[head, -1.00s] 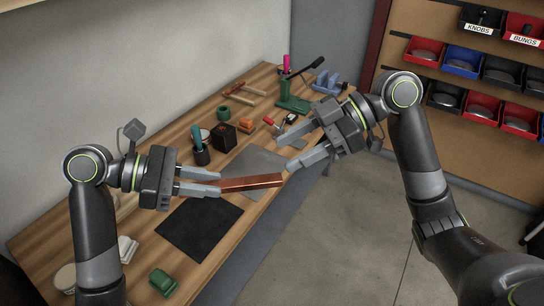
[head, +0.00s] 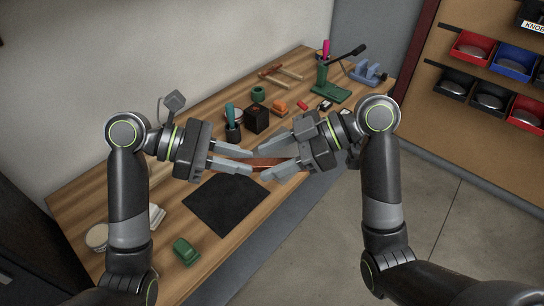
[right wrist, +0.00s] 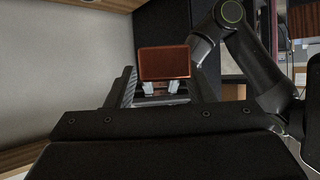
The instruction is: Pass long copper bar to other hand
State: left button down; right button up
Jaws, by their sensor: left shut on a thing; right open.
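The long copper bar (head: 266,162) is held in the air above the bench, its near-left end in my left gripper (head: 248,162). The left gripper is shut on it. My right gripper (head: 262,164) is open, and its two fingers reach along either side of the bar's free end, largely hiding it in the head view. In the right wrist view the bar's reddish end face (right wrist: 165,63) lies between the right gripper's open fingers (right wrist: 167,88), with the left gripper's pale fingertips behind it.
Below on the wooden bench (head: 130,190) lies a dark mat (head: 225,207). A green object (head: 186,251) sits near the front, a black box (head: 256,119) and a green press (head: 330,92) farther back. Bins (head: 472,47) hang at the right. The air around the grippers is clear.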

jog(key=shift+a+f, duration=0.1)
jog(key=shift+a, duration=0.1)
jog(key=shift+c, duration=0.5)
grip_shut()
pick_arm(q)
jog(key=c, duration=1.2)
grip_release()
jog(key=shift+o, duration=0.2)
